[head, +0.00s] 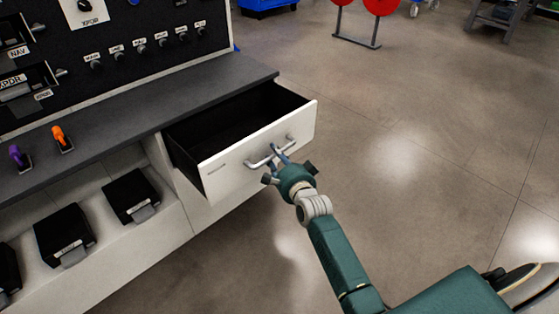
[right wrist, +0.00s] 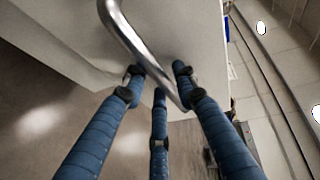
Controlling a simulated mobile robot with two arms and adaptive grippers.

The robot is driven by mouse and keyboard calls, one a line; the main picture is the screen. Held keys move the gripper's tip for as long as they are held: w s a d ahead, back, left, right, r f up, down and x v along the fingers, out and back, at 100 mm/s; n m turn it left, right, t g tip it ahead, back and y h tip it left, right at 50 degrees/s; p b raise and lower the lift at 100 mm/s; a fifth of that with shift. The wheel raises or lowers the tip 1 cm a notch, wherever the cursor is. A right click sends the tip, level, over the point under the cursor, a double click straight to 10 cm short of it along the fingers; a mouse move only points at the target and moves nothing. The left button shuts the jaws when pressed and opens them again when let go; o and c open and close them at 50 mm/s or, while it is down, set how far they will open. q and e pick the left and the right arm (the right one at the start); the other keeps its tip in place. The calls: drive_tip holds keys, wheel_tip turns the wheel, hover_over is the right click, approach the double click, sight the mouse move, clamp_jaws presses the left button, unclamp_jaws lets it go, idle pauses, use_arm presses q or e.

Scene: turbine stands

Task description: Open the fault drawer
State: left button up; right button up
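The fault drawer (head: 225,172) is a white-fronted drawer with a dark, empty-looking inside, at the right end of the workbench in the head view. It stands well out from the bench. Its curved metal handle (head: 262,160) is on the front, and it also shows in the right wrist view (right wrist: 122,32). My right gripper (head: 279,150) is at the handle, with its blue fingers around the bar. In the right wrist view the fingertips (right wrist: 160,82) lie close on both sides of the handle; exact contact is partly hidden. My left gripper is not in view.
The dark bench top (head: 190,98) carries a purple lever (head: 18,154) and an orange lever (head: 62,138). Black bins (head: 131,195) sit on the shelf below. A red-disc stand (head: 357,40) is far off. The floor (head: 420,140) right of the drawer is clear.

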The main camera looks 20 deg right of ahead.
drive_tip(key=s+r, duration=0.2)
drive_tip(key=s, duration=0.9)
drive_tip(key=shift+s+a, duration=0.3)
